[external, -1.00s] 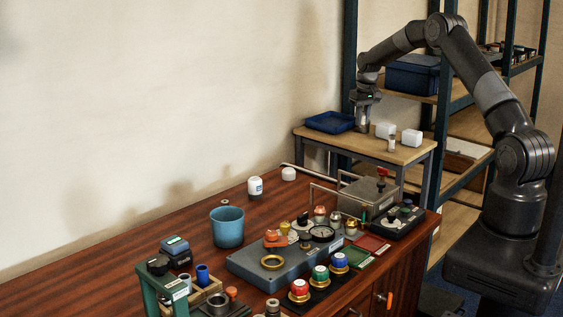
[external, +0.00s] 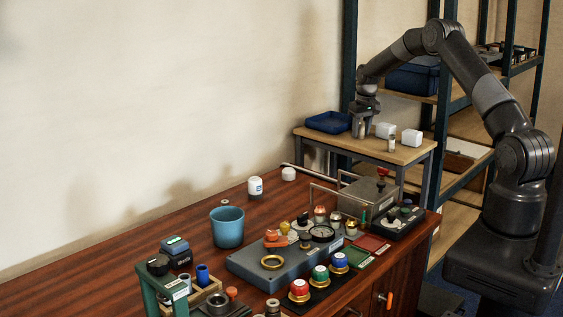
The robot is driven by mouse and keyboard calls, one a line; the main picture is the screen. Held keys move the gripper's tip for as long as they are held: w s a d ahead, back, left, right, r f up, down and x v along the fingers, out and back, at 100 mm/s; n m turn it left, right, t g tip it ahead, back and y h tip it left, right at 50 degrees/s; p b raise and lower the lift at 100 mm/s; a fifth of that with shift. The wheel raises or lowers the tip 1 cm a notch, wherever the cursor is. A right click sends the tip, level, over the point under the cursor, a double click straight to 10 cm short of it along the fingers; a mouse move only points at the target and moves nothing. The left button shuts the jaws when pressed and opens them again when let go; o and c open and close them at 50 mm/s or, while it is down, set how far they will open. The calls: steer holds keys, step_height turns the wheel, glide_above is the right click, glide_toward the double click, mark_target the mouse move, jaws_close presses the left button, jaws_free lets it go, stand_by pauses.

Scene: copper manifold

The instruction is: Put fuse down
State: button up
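My gripper (external: 361,131) points down over the left part of the small wooden side table (external: 376,151), with its fingertips close to the tabletop. A small pale piece, which may be the fuse, shows at the fingertips. It is too small to tell whether the fingers are closed on it or apart, or whether it touches the table. A small metal-capped cylinder (external: 391,144) stands upright on the same table, to the right of my gripper and apart from it.
A blue tray (external: 328,122) lies left of my gripper. Two white blocks, a left one (external: 385,130) and a right one (external: 411,138), stand close on its right. A shelf with a blue bin (external: 412,78) rises behind. The reddish workbench (external: 130,250) in front is crowded.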

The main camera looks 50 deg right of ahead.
mark_target(363, 139)
steer(key=shift+r, duration=0.15)
step_height(363, 139, up, 12)
steer(key=s, duration=0.1)
steer(key=s+a+r+n+t, duration=0.2)
steer(key=s+a+r, duration=1.5)
steer(key=a+r, duration=0.3)
steer(key=s+a+f, duration=0.1)
steer(key=s+a, duration=0.2)
steer(key=s, duration=0.5)
steer(key=s+a+f+t, duration=0.1)
steer(key=s+a, duration=0.3)
steer(key=s, duration=0.5)
steer(key=s+a+f+n+t, duration=0.1)
steer(key=s+a, duration=0.3)
steer(key=s, duration=0.4)
steer(key=shift+s+f, duration=0.15)
steer(key=shift+f, duration=0.35)
